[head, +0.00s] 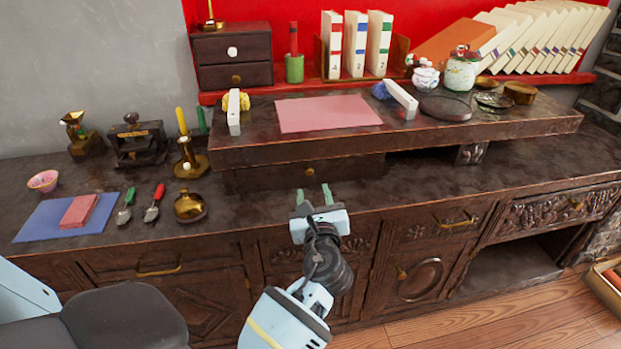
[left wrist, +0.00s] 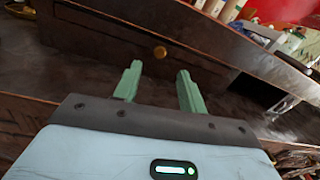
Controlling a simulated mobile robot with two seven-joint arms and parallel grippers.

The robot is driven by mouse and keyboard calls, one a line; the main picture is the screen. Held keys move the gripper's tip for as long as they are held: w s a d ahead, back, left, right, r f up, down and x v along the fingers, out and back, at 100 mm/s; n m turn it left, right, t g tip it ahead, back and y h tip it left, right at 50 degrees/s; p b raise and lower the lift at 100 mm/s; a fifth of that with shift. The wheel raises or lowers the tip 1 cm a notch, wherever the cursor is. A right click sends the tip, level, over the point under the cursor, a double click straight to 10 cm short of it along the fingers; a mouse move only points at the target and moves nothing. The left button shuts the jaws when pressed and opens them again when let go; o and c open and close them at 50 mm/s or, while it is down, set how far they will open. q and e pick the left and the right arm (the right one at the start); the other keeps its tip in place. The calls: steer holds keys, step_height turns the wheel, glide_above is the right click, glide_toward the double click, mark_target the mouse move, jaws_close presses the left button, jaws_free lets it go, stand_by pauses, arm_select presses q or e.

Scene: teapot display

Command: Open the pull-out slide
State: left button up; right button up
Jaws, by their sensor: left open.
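The pull-out slide (head: 265,177) is a dark wooden front with a small round brass knob (head: 309,171), set under the raised shelf of the desk. Its front looks flush beneath the shelf. In the left wrist view the slide front (left wrist: 100,42) runs across the top, with the knob (left wrist: 160,52) beyond the fingertips and roughly between them. My left gripper (head: 314,193) is open and empty, its green fingers just in front of the knob and apart from it. The fingers also show in the left wrist view (left wrist: 158,82). My right gripper is not in view.
The raised shelf (head: 400,138) overhangs the slide and carries a pink sheet (head: 325,113), jars and tins. An open gap lies right of the slide.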

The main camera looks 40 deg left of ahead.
mark_target(309, 174)
arm_select(q)
steer(key=b+x, duration=0.1)
steer(key=x, duration=0.6)
steer(key=shift+w+a+f, duration=0.1)
steer(key=shift+w+a, duration=0.05)
jaws_close()
